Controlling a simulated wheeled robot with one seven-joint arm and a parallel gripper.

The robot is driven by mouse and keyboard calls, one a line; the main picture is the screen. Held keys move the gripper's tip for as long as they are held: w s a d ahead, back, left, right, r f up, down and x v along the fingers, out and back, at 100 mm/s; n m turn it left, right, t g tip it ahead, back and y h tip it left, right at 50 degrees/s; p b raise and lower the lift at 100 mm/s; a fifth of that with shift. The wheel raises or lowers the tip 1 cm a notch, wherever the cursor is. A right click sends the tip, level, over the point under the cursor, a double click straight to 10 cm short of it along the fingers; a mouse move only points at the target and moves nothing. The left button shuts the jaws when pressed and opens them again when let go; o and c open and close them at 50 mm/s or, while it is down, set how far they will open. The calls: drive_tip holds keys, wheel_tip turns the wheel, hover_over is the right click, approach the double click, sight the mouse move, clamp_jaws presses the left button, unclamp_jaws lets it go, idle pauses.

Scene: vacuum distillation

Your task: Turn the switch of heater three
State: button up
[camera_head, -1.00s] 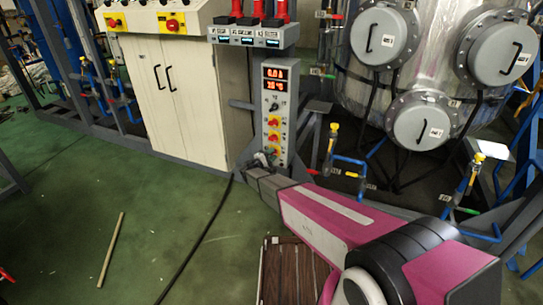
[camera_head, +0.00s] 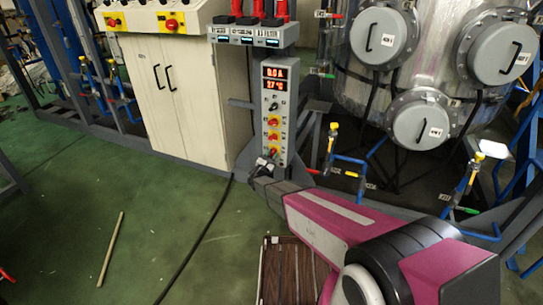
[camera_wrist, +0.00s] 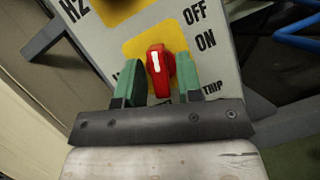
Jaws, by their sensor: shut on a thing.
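The grey control panel (camera_head: 292,125) stands upright, with a lit red display (camera_head: 281,76) at its top and several red-on-yellow switches in a column below. In the wrist view, a red switch knob (camera_wrist: 158,72) with a white mark sits on a yellow plate (camera_wrist: 156,41), nearly upright with a slight tilt. OFF and ON labels are to its right. Its own label at left is mostly hidden; "H2" shows by the switch above. My gripper (camera_wrist: 159,78) is shut on this knob, one green finger on each side. In the head view my gripper (camera_head: 266,163) is at the panel's lower end.
A beige cabinet (camera_head: 170,95) stands left of the panel. A metal vessel with grey round ports (camera_head: 421,124) and blue pipes (camera_head: 350,160) are to the right. A black cable (camera_head: 200,240) and a stick (camera_head: 111,248) lie on the open green floor.

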drive_tip(key=shift+w+d+n+t+y, duration=0.1)
drive_tip(key=shift+n+t+y, duration=0.3)
drive_tip(key=shift+n, duration=0.8)
drive_tip(key=shift+d+n+t+y, duration=0.15)
drive_tip(key=shift+n+y, duration=0.45)
drive_tip(key=shift+n, duration=0.6)
drive_tip(key=shift+a+n, duration=0.15)
drive_tip(key=shift+n, duration=0.15)
drive_tip(key=o, duration=0.6)
drive_tip(key=v, duration=1)
drive_tip(key=shift+s+f, duration=0.2)
drive_tip(key=shift+s, duration=0.15)
